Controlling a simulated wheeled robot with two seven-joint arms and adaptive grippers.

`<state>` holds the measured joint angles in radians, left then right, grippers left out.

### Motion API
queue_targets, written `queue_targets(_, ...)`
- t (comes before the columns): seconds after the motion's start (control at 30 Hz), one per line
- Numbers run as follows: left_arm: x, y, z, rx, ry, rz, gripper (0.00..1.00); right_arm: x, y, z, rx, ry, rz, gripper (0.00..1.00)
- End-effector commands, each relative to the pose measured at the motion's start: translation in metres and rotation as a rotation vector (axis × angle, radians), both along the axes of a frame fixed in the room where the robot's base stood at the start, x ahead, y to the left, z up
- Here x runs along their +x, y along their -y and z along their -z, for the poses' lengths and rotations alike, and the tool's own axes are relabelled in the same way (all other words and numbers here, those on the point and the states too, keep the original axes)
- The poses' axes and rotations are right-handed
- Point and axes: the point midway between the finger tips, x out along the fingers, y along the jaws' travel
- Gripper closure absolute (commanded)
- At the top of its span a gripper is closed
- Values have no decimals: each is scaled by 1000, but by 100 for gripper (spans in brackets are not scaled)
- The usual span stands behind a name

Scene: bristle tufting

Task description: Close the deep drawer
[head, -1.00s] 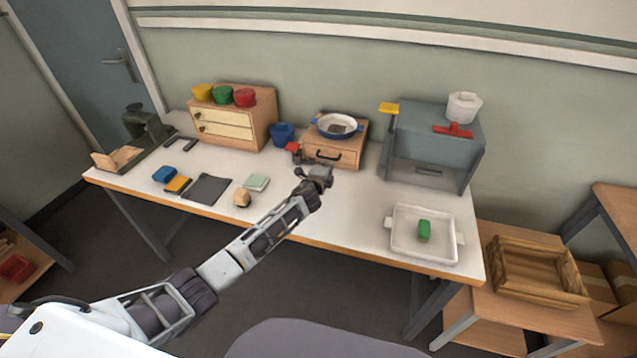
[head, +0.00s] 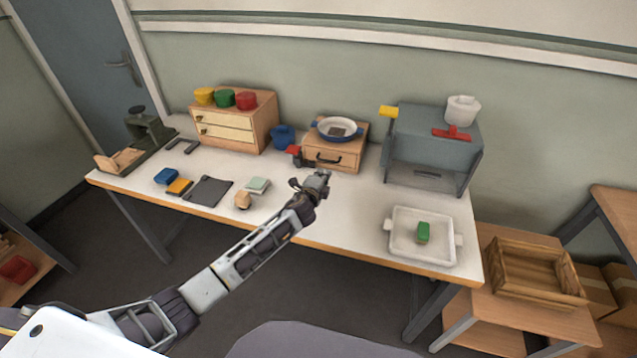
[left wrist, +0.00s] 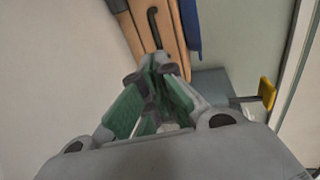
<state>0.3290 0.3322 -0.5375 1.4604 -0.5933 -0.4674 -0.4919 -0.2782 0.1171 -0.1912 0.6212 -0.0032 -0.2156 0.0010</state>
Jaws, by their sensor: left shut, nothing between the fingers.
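The wooden box (head: 356,148) stands at the back of the table, with one drawer front (head: 330,159) that has a black handle. The drawer front looks about flush with the box; a small gap cannot be ruled out. In the left wrist view the black handle (left wrist: 153,28) shows on the wooden front (left wrist: 172,28), just beyond the fingers. My left gripper (head: 320,180) is shut and empty, in front of the drawer and apart from the handle. Its fingertips also show in the left wrist view (left wrist: 154,66). My right gripper is not in view.
A blue-rimmed pan (head: 337,128) sits on the box. A red-topped item (head: 294,150) and a blue cup (head: 283,137) stand to its left. A two-drawer chest (head: 262,120) is farther left, a grey machine (head: 430,150) to the right.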

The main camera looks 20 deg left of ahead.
Motion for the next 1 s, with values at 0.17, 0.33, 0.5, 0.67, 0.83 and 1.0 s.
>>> queue_targets(0.17, -15, -1, -3, 1, 0, 0, 100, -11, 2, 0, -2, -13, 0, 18)
queue_targets(0.33, -30, -2, -6, 0, 0, 0, 100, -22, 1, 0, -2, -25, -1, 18)
queue_targets(0.5, -42, -2, -9, 1, 0, 1, 100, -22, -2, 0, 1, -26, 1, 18)
queue_targets(0.67, -49, -3, -10, 0, -1, 0, 100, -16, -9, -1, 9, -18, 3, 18)
queue_targets(0.83, -51, -3, -11, 0, 0, 0, 100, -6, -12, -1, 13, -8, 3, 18)
queue_targets(1.0, -51, -3, -11, 0, 0, 0, 100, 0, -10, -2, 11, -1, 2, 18)
